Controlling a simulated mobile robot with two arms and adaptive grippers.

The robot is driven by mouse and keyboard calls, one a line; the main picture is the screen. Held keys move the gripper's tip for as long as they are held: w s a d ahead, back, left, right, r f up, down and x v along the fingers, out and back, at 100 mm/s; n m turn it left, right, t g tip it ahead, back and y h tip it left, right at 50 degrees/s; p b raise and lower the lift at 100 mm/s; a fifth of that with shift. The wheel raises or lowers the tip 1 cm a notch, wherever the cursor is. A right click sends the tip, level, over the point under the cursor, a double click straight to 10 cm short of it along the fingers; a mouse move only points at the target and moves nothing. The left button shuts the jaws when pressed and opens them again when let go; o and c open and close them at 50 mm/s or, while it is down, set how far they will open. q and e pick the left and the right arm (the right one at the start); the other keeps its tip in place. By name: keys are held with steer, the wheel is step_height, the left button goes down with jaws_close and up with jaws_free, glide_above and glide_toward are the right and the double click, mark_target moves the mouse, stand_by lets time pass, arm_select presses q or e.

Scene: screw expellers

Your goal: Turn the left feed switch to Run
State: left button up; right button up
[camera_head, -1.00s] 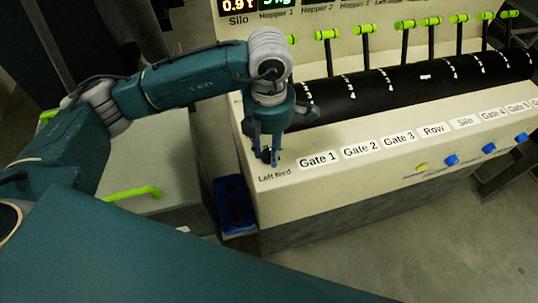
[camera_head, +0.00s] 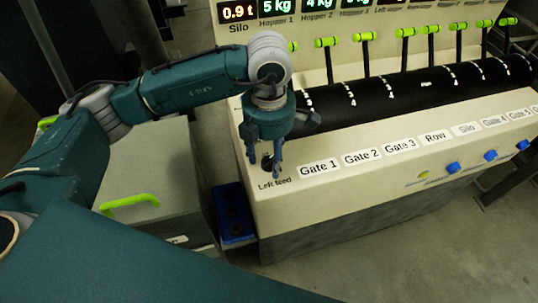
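The left feed switch (camera_head: 267,161) is a small dark knob at the near left corner of the cream control panel, above the printed words "Left feed". Its pointer direction is too small to read. My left gripper (camera_head: 265,164) points down at the switch. Its two fingers are apart, one to the left of the knob and one to the right and nearer. I cannot tell whether either finger touches the knob. My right gripper is not in view.
Labels Gate 1 (camera_head: 319,167) to Gate 5 run right along the panel. Blue knobs (camera_head: 453,167) sit on its front edge. Green-handled levers (camera_head: 363,37) stand behind a black roller (camera_head: 390,99). A blue bin (camera_head: 236,231) stands on the floor left of the panel.

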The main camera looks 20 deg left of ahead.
mark_target(269, 158)
arm_select(q)
steer(key=shift+r, duration=0.1)
step_height(269, 158, up, 12)
stand_by(0.5)
